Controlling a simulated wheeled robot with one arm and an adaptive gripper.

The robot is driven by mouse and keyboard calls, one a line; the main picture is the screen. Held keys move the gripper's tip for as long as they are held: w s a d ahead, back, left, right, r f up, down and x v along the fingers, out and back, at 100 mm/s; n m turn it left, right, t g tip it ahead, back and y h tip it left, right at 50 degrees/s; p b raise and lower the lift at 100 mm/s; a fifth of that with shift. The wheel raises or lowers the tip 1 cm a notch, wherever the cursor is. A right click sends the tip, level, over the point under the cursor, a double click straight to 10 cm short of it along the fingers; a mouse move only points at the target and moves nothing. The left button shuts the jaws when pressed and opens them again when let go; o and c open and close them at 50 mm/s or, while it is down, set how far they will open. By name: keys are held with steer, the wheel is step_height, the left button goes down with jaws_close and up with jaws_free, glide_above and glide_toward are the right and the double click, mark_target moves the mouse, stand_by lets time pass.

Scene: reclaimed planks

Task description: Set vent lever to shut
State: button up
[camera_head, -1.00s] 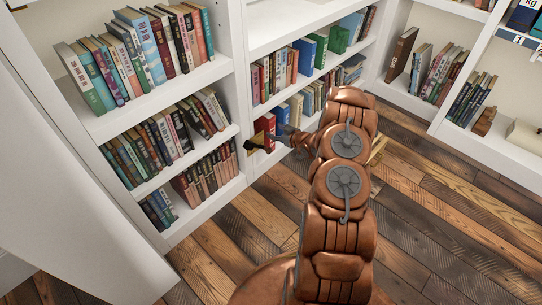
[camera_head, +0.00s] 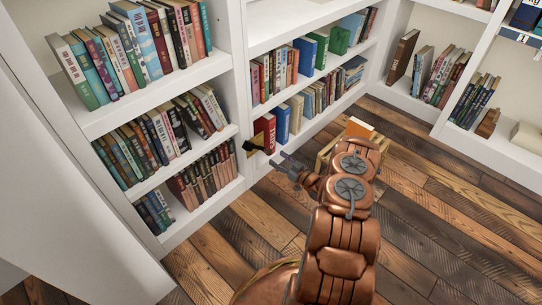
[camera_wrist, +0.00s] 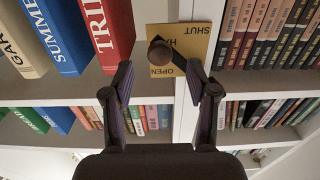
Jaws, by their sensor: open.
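The vent lever has a yellow plate (camera_head: 265,128) on the shelf upright in the head view, with a black handle at its lower left. In the wrist view the plate (camera_wrist: 187,38) carries the words SHUT and OPEN and a partly covered word between them. The lever's round brown knob (camera_wrist: 160,52) stands over the plate's left side, close to OPEN. My gripper (camera_wrist: 160,82) is open and empty, its two fingers either side of the knob's line and apart from it. In the head view my gripper (camera_head: 284,165) is below and right of the lever.
White bookshelves (camera_head: 240,90) full of books flank the plate. A red book (camera_head: 265,132) stands just beside it. A wooden crate (camera_head: 328,150) with an orange-topped thing (camera_head: 360,129) is on the floor behind my arm. The plank floor (camera_head: 440,220) at right is clear.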

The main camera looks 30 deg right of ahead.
mark_target(270, 153)
steer(key=shift+b+x, duration=0.65)
steer(key=shift+x, duration=1.8)
steer(key=shift+c, duration=0.3)
jaws_close()
